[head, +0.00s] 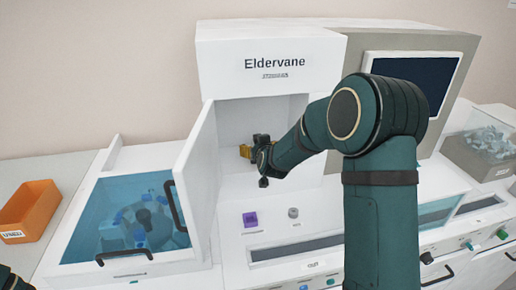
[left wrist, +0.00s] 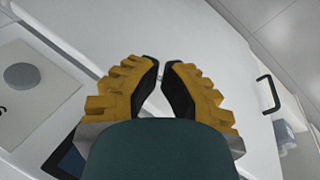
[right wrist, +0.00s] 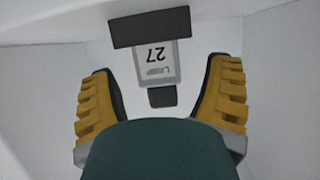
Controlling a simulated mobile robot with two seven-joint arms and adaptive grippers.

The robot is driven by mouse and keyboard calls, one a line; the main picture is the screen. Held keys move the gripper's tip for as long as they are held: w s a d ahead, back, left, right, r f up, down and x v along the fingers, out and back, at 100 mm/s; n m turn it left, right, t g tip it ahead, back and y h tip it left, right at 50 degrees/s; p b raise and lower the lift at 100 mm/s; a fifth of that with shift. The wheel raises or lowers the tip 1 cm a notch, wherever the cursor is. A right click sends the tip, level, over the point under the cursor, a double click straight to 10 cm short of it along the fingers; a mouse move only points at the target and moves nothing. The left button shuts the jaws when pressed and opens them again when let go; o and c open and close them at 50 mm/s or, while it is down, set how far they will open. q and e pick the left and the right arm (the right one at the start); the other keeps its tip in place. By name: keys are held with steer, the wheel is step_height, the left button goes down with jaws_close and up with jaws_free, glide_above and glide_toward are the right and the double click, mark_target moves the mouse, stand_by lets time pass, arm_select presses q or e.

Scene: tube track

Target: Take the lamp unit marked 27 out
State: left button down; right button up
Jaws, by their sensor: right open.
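The lamp unit marked 27 (right wrist: 155,62) shows in the right wrist view as a pale plate with its number upside down. A wide dark bar (right wrist: 150,27) is above it and a small dark tab (right wrist: 162,96) below it. My right gripper (right wrist: 162,75) is open, its fingers spread either side of the plate with gaps visible. In the head view my right gripper (head: 250,151) is inside the white cabinet's opening; the lamp cannot be made out clearly there.
The Eldervane cabinet (head: 230,60) has its door (head: 202,165) swung open on the left. A blue-windowed box (head: 85,225) with black handles and an orange bin (head: 30,208) stand left. A purple block (head: 250,219) and grey knob (head: 293,212) are in front.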

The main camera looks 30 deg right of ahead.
steer(key=x, duration=0.2)
steer(key=shift+w+d+f, duration=0.1)
steer(key=shift+w+f, duration=0.1)
steer(key=shift+w, duration=0.1)
jaws_close()
steer(key=shift+r, duration=0.1)
steer(key=shift+r, duration=0.1)
